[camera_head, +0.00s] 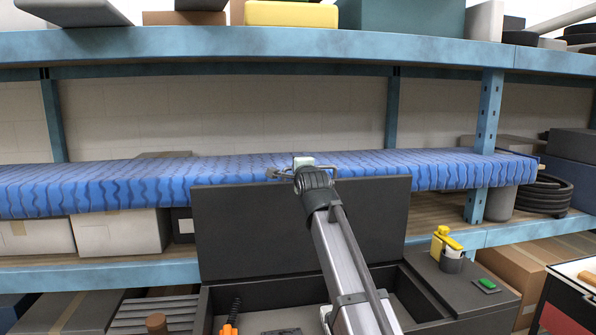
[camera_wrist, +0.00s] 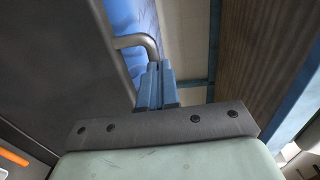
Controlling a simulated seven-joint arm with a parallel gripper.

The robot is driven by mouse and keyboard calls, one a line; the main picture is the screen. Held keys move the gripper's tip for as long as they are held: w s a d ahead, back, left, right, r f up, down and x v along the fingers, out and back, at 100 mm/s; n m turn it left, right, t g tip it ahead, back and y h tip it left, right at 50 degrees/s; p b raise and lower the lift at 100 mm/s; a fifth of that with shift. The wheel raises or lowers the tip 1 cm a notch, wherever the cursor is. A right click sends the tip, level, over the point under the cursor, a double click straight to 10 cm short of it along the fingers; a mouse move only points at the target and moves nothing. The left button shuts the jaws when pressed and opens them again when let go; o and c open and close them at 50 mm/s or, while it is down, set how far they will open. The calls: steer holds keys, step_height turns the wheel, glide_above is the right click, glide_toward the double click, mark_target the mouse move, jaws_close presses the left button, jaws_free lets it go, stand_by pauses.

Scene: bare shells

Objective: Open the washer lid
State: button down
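The washer lid (camera_head: 285,225) is a dark grey panel standing upright at the back of the dark box-like washer (camera_head: 265,291). The lid also fills the left of the wrist view (camera_wrist: 60,62). A grey metal lid handle (camera_wrist: 138,42) curves out from the lid, and its bar runs behind my blue fingertips. My gripper (camera_wrist: 156,85) has its fingers close together at the handle and looks shut on it. In the head view my gripper (camera_head: 303,170) is at the lid's top edge; my arm hides part of the lid and the opening.
A blue wavy-patterned mattress (camera_head: 120,185) lies on the shelf just behind the lid. A yellow-topped bottle (camera_head: 447,248) and a green-marked block (camera_head: 487,285) stand on the washer's right ledge. An orange-handled tool (camera_head: 229,328) is inside at the left. Boxes and shelf posts surround the washer.

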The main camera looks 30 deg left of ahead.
steer(key=r+v, duration=0.2)
steer(key=v, duration=1.2)
